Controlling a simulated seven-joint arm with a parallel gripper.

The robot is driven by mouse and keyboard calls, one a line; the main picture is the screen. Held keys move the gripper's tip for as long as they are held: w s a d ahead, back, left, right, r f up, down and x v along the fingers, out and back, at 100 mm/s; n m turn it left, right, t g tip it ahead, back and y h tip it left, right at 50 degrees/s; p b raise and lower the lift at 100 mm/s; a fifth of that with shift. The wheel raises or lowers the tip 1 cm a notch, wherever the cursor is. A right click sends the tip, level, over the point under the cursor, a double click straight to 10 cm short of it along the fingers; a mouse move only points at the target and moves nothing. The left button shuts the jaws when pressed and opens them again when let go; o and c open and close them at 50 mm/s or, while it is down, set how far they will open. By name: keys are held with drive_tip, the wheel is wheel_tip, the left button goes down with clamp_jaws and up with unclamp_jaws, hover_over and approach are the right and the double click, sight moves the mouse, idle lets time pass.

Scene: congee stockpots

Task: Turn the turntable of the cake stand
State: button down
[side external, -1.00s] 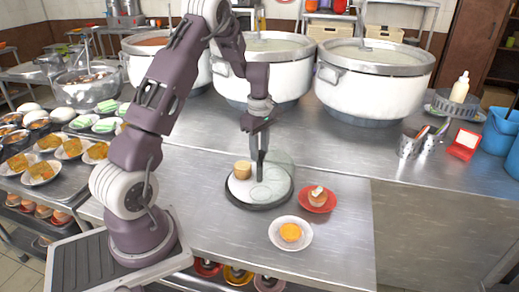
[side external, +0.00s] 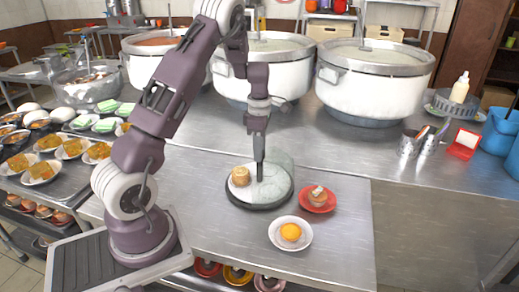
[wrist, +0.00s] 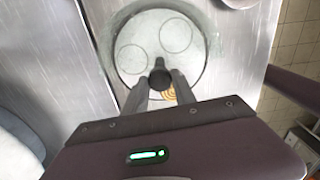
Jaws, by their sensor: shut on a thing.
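The cake stand (side external: 258,203) has a dark base, a pale round turntable with circles marked on it, and a clear part at its right. A small beige cake (side external: 240,176) sits on the turntable's left side, and part of it shows between the fingers in the wrist view (wrist: 169,93). My gripper (side external: 260,178) points down at the middle of the stand. In the wrist view its fingers (wrist: 160,84) are closed around a dark central knob (wrist: 160,71) of the stand. The lower knob is hidden in the side view.
A red plate with a small cake (side external: 317,198) stands close to the stand's right, and a white plate with an orange cake (side external: 290,233) is in front. Large white pots (side external: 372,85) stand behind. The steel counter (side external: 340,235) is clear at front right.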

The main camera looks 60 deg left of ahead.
drive_tip(key=shift+w+n, duration=0.1)
drive_tip(key=shift+n, duration=3.5)
drive_tip(key=shift+r+n, duration=0.1)
drive_tip(key=shift+n, duration=3.4)
drive_tip(key=c, duration=1)
unclamp_jaws()
wheel_tip(320, 180, up, 7)
